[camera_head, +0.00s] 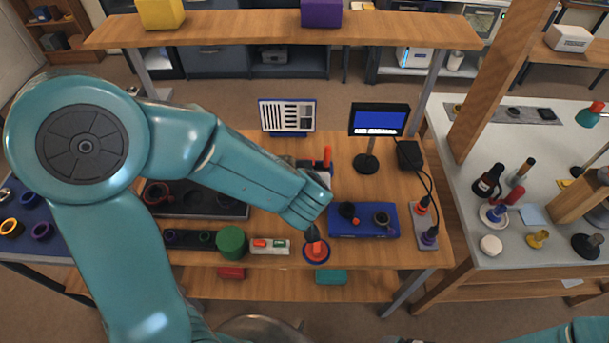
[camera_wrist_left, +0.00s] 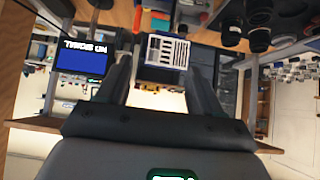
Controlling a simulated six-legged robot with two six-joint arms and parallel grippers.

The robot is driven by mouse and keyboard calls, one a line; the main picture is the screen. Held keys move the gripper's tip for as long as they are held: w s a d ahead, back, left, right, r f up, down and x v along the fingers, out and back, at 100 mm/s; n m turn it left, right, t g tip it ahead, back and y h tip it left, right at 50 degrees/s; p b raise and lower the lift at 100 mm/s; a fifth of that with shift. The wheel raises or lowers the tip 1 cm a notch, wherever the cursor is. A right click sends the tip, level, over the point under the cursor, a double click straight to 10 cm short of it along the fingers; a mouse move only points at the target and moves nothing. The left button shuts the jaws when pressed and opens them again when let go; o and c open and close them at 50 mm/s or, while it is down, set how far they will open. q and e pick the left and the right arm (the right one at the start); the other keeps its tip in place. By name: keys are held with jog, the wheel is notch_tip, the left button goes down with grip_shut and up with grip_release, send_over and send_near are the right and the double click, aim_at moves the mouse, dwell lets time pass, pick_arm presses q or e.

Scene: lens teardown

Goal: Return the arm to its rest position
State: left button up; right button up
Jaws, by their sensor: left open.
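My left arm (camera_head: 250,165) comes in from the left and reaches over the wooden workbench (camera_head: 345,262). In the head view its gripper is mostly hidden behind the arm. In the left wrist view the left gripper (camera_wrist_left: 160,85) has its two dark fingers apart, with nothing held between them. Beyond the fingers are a black-and-white striped chart (camera_wrist_left: 166,52) and a lit screen (camera_wrist_left: 84,60). In the head view the chart (camera_head: 287,117) and the screen (camera_head: 379,120) stand toward the back of the bench. My right gripper is out of view.
Near the arm's end are a red-and-blue round dish (camera_head: 316,252), a blue tray (camera_head: 348,229) with small parts and a green cylinder (camera_head: 232,242). A dark tray (camera_head: 195,207) lies under the arm. A wooden shelf (camera_head: 280,30) spans above. Bottles stand on the right table (camera_head: 540,130).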

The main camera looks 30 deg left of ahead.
pick_arm(q)
jog(key=shift+w+f, duration=0.1)
jog(key=shift+w, duration=0.15)
jog(key=shift+s, duration=0.2)
jog(key=d+f+m+g+h, duration=0.1)
jog(key=d+f+m+h, duration=0.15)
jog(key=f, duration=0.75)
jog(key=s+d+f+m+g+h, duration=0.1)
jog(key=s+d+f+g+h, duration=0.2)
jog(key=s+d+f, duration=0.35)
jog(key=s+d+f+m+g+h, duration=0.1)
jog(key=s+d+f+g+h, duration=0.2)
jog(key=s+f, duration=0.65)
notch_tip(320, 180, down, 6)
jog(key=w+b, duration=0.1)
jog(key=b, duration=0.5)
jog(key=shift+f, duration=0.15)
jog(key=shift+d, duration=0.1)
